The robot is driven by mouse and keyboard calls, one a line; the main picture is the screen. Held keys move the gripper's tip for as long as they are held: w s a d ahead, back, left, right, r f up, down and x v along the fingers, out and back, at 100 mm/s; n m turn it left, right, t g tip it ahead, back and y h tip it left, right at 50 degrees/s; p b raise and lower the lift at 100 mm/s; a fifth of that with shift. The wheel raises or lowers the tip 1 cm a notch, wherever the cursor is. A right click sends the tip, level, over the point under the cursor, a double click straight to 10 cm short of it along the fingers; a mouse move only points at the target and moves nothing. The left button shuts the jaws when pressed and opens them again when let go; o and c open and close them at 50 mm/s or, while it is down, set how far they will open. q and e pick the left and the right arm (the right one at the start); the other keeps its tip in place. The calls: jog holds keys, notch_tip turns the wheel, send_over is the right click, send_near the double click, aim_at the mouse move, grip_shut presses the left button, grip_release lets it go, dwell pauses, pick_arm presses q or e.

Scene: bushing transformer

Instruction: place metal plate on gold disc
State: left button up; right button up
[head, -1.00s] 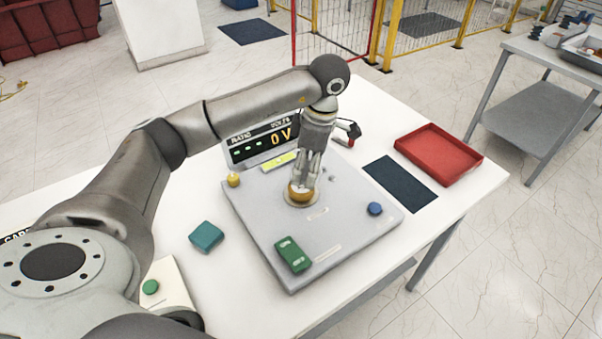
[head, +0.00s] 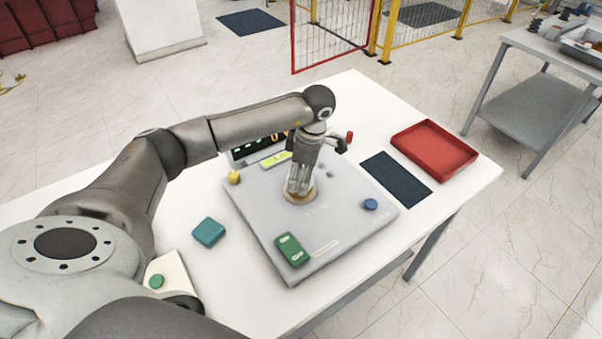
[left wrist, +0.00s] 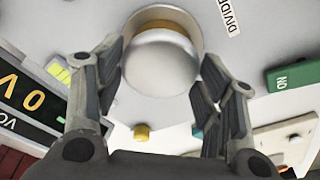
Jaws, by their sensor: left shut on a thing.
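My left gripper (head: 299,188) points down over the middle of the grey panel (head: 250,215). In the left wrist view its fingers (left wrist: 160,62) are either side of a round, silvery metal plate (left wrist: 160,65) and shut on it. The gold disc (left wrist: 178,27) shows as a gold band behind the plate, inside a pale round rim. The plate hides most of the disc, and I cannot tell whether the two touch. In the head view the fingers cover the plate. My right gripper is not in view.
On the panel are a green switch block (head: 292,249), a blue knob (head: 371,204) and a yellow knob (head: 234,177). A display (head: 260,145) stands behind. A teal block (head: 208,232) lies left; a dark mat (head: 396,181) and red tray (head: 434,149) lie right.

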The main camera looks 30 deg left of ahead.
pick_arm(q)
jog(key=o, duration=1.1)
jog(key=shift+o, duration=0.2)
jog(key=shift+r, duration=0.35)
notch_tip(320, 180, up, 12)
jog(key=d+b, duration=0.1)
jog(key=b, duration=0.2)
jog(key=shift+w+d+f, duration=0.25)
jog(key=shift+w+d, duration=0.05)
jog(key=shift+d, duration=0.05)
